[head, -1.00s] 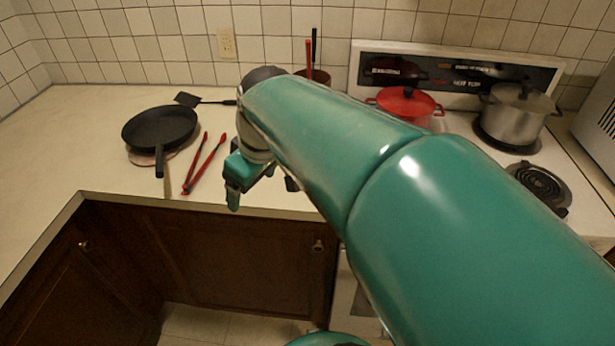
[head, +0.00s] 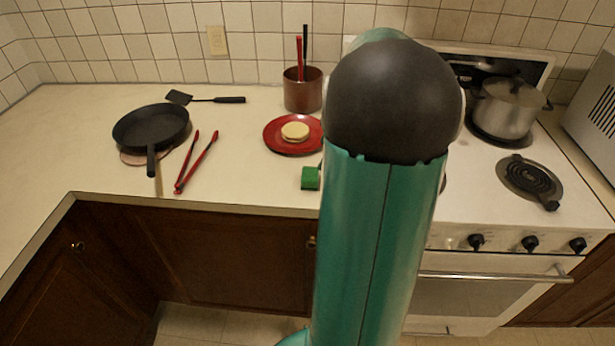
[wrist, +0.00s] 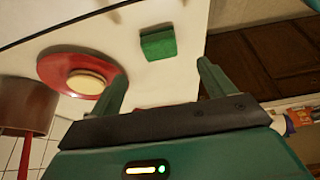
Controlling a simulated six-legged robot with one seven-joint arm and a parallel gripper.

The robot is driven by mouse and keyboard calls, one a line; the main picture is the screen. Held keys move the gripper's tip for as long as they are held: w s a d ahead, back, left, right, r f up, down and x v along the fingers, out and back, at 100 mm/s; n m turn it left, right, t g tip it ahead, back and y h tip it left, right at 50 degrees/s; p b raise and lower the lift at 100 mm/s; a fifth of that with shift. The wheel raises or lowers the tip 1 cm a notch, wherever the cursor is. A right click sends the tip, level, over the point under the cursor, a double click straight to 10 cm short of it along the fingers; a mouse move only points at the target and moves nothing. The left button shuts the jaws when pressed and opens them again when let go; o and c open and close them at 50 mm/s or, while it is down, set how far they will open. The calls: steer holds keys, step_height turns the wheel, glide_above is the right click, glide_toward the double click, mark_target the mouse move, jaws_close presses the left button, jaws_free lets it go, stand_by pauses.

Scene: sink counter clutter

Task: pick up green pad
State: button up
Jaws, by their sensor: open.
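The green pad (head: 311,178) is a small green block lying on the counter near its front edge, just in front of the red plate in the head view. In the wrist view the green pad (wrist: 158,43) lies on the pale counter beyond my fingertips, between the lines of the two fingers. My gripper (wrist: 162,78) is open and empty, its two teal fingers spread apart with a gap to the pad. In the head view my arm hides the gripper.
A red plate (head: 273,141) with a round bun (head: 295,131) sits close behind the pad. A utensil pot (head: 303,92), red tongs (head: 196,165), a black pan (head: 152,127) and a spatula (head: 180,97) are on the counter. The stove (head: 470,198) with a steel pot (head: 505,108) is at right.

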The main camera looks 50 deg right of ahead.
mark_target(309, 173)
steer(key=x, duration=1)
steer(key=shift+c, duration=0.2)
steer(key=c, duration=1.1)
steer(key=shift+r, duration=0.15)
steer(key=shift+r, duration=0.2)
steer(key=r, duration=0.3)
steer(key=shift+s+a+r, duration=0.15)
steer(key=shift+s+a, duration=0.05)
steer(key=shift+a, duration=0.05)
steer(key=s+a+r, duration=0.5)
steer(key=s+r, duration=0.1)
steer(key=s+a+r, duration=0.3)
steer(key=s, duration=0.1)
steer(key=shift+s+a, duration=0.1)
steer(key=shift+a, duration=0.25)
